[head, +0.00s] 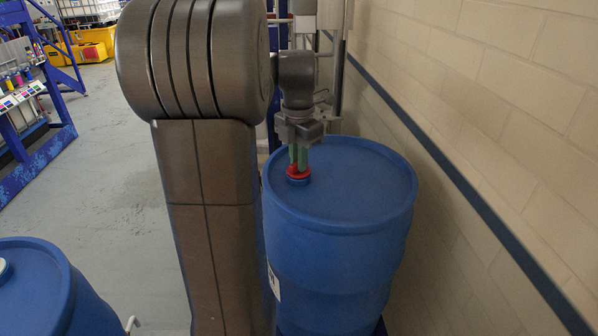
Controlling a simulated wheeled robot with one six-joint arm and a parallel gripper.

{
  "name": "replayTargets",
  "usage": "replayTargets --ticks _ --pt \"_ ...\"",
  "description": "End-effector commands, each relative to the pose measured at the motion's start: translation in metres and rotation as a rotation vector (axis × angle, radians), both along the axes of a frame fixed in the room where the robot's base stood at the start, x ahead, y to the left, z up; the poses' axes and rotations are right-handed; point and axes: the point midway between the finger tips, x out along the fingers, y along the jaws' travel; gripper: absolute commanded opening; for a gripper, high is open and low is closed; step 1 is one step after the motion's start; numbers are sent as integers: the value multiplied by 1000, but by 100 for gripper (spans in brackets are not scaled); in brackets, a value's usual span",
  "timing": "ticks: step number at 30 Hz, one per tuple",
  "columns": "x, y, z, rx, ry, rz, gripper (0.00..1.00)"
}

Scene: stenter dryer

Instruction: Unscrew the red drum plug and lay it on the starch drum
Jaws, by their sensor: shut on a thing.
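A blue drum (350,205) stands upright at the centre right, close to the wall. The red plug (298,171) sits at the bung on the left part of its lid, above a small blue collar. My gripper (298,160) points straight down over it, its green fingers shut on the red plug. I cannot tell whether the plug is still threaded in or slightly raised. A label shows at the drum's left side, partly hidden by my arm. I cannot read which drum is the starch drum.
A second blue drum (45,290) with a pale cap stands at the lower left. A cream block wall (500,110) runs close along the right. Blue racking (60,100) stands at the far left. Grey floor (115,170) is open on the left.

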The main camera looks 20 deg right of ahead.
Motion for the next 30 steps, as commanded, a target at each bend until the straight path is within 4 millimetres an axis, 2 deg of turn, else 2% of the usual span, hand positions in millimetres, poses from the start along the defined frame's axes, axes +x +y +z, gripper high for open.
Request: replayTargets --ticks 13,23,24,27,30 --pt "0 0 1 0 0 400 0" --pt "0 0 1 0 0 446 0" --pt "0 0 1 0 0 445 21" --pt "0 0 1 0 0 444 38" --pt "0 0 0 0 0 444 38"
